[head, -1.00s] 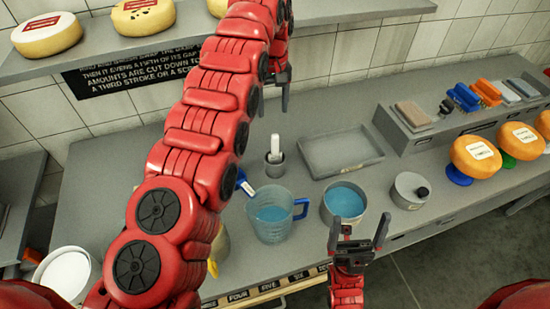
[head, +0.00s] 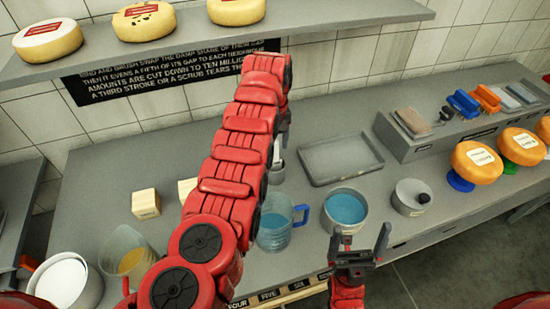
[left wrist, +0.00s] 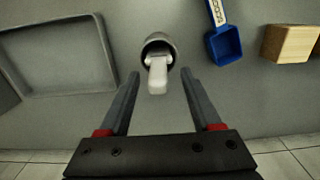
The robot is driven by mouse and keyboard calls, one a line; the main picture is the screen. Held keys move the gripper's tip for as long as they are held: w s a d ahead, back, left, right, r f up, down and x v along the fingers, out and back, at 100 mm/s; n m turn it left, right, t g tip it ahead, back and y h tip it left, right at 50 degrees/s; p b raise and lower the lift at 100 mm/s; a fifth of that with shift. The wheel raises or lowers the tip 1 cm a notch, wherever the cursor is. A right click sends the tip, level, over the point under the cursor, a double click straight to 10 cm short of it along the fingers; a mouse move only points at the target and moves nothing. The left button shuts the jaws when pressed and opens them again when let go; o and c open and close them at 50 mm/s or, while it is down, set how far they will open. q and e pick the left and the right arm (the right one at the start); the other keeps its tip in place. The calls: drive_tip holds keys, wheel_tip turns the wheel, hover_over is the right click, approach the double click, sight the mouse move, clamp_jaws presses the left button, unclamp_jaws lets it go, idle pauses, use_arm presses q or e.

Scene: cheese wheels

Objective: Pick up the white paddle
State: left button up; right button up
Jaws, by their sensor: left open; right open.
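The white paddle (head: 276,152) stands in a small grey cup (head: 277,172), partly behind my left arm in the head view. In the left wrist view the paddle (left wrist: 157,76) points up out of the cup (left wrist: 158,42) toward the camera, between the lines of the two fingers. My left gripper (left wrist: 160,78) is open and empty, with one finger on each side of the paddle's handle and a gap to both. In the head view it is mostly hidden behind my arm. My right gripper (head: 360,242) is open and empty at the counter's front edge.
A blue scoop (left wrist: 226,44) and a wooden block (left wrist: 288,43) lie beside the cup. A grey tray (head: 341,156) is on its other side. A jug of blue liquid (head: 272,232) and a blue-filled pot (head: 345,208) stand in front.

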sight(275, 151)
use_arm(q)
wheel_tip(275, 151, down, 3)
drive_tip(key=shift+p, duration=0.65)
drive_tip(key=shift+w+d+f, duration=0.1)
drive_tip(key=shift+f, duration=0.05)
clamp_jaws()
